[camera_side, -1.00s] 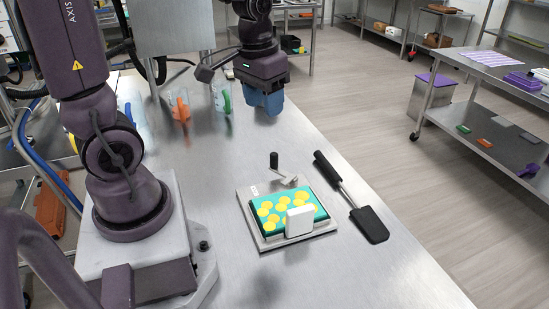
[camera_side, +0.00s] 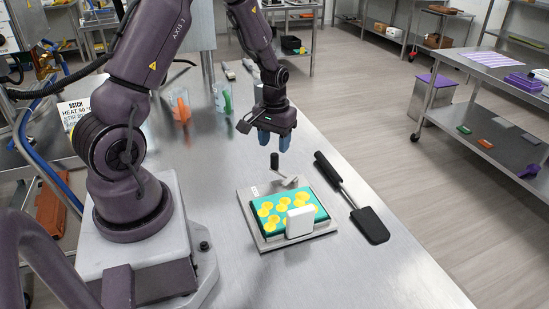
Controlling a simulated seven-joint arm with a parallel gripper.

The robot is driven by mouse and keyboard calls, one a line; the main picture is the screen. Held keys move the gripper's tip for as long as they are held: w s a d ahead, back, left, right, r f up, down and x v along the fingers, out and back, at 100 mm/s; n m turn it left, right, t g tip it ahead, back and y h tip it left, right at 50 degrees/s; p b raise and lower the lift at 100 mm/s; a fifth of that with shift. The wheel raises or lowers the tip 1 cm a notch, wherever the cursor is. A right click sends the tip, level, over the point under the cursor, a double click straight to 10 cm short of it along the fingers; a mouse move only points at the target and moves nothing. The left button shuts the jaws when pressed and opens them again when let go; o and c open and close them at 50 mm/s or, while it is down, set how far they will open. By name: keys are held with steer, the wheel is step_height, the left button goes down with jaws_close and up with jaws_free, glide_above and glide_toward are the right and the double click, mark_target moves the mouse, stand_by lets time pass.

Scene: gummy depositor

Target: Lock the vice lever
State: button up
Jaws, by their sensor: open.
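The vice (camera_side: 262,242) is a flat metal plate on the steel table, with a white block (camera_side: 300,221) at its front edge. A teal mould (camera_side: 262,203) with several yellow rounds lies in it. The vice lever (camera_side: 288,181) is at the back of the vice, a short metal arm with an upright black knob (camera_side: 274,160). My gripper (camera_side: 274,143) points down with its blue fingers apart and empty. It is just above and behind the knob in the picture; I see no contact.
A black spatula (camera_side: 352,198) lies right of the vice. A white batch sign (camera_side: 73,112) stands at the left. The table in front of the vice is clear.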

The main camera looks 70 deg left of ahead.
mark_target(274, 154)
steer(key=shift+f, duration=2.75)
jaws_close()
